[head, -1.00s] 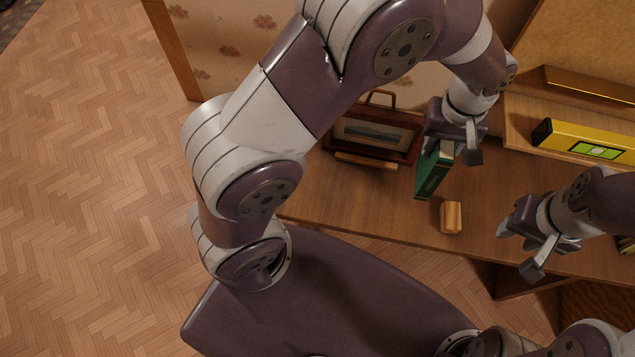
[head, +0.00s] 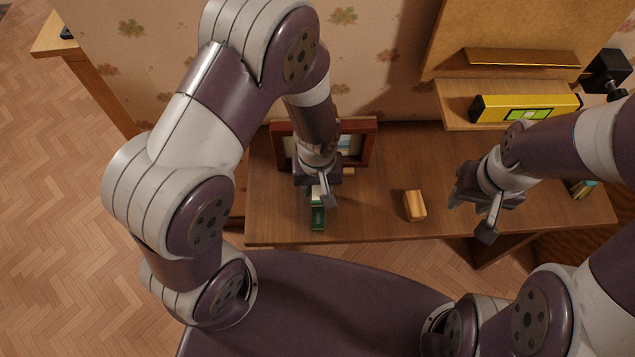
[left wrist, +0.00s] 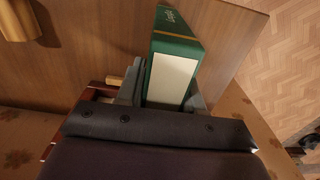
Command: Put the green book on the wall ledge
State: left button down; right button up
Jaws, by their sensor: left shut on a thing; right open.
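The green book (head: 317,217) is held upright by my left gripper (head: 321,192), low at the front left of the desk. The arm hides much of it in the head view. In the left wrist view, the green cover and pale page edges of the book (left wrist: 178,48) stand between the fingers of the left gripper (left wrist: 163,95). I cannot tell whether the book touches the desk. A wooden ledge (head: 452,98) runs along the wall at the back right, with a yellow box on it. My right gripper (head: 471,214) is open and empty over the desk's right part.
The desk (head: 380,215) carries a wooden block (head: 415,205) between my grippers and a framed picture (head: 368,142) behind the left one. The yellow box (head: 525,107) fills much of the ledge. A narrow shelf piece (head: 520,58) is above it. A black object (head: 606,70) stands far right.

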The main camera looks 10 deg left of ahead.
pick_arm(q)
jog(key=shift+f, duration=0.1)
jog(key=shift+f, duration=0.1)
jog(key=c, duration=0.7)
grip_release()
notch_tip(320, 180, up, 12)
jog(key=shift+f+b, duration=0.25)
jog(key=shift+b, duration=0.05)
jog(key=s+a+m, duration=0.1)
jog(key=a, duration=0.2)
jog(key=s+a+r+m+t, duration=0.1)
jog(key=a, duration=0.2)
jog(key=s+a+r+m, duration=0.1)
jog(key=a, duration=0.2)
jog(key=shift+s+r, duration=0.2)
jog(key=shift+s, duration=0.05)
